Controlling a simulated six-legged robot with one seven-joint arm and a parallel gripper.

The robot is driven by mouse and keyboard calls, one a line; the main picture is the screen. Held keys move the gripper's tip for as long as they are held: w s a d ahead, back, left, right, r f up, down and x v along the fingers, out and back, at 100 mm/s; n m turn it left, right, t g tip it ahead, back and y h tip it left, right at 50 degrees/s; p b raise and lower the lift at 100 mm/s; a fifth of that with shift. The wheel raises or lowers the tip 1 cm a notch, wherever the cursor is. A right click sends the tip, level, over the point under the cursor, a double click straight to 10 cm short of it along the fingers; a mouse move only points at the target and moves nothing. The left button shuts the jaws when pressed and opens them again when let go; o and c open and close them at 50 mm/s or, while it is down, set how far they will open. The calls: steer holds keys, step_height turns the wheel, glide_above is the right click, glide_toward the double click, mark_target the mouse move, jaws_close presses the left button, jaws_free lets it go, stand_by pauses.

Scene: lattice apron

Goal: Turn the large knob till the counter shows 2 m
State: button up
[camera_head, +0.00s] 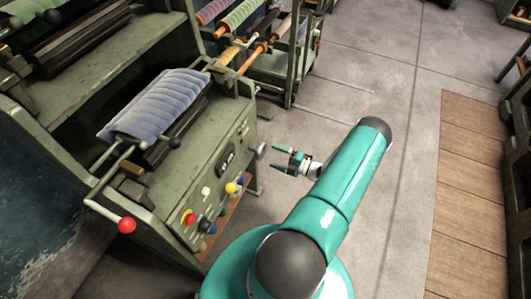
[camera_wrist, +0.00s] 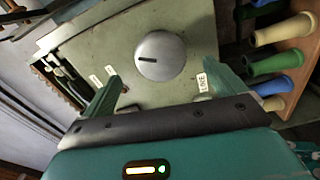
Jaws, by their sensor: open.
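The large knob (camera_wrist: 160,56) is a round grey disc with a dark slot mark, on a green panel in the wrist view. My gripper (camera_head: 277,157) is open and faces the knob with a small gap. In the wrist view its two green fingers stand either side of and below the knob, with nothing between them.
The green machine (camera_head: 190,150) carries a blue fabric roll (camera_head: 155,103), a red-tipped lever (camera_head: 127,225) and coloured buttons (camera_head: 189,218). Several coloured pegs (camera_wrist: 280,62) stand right of the panel in the wrist view. Grey floor (camera_head: 390,100) right of my arm is clear.

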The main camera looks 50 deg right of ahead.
steer(key=v, duration=0.5)
steer(key=shift+s, duration=0.35)
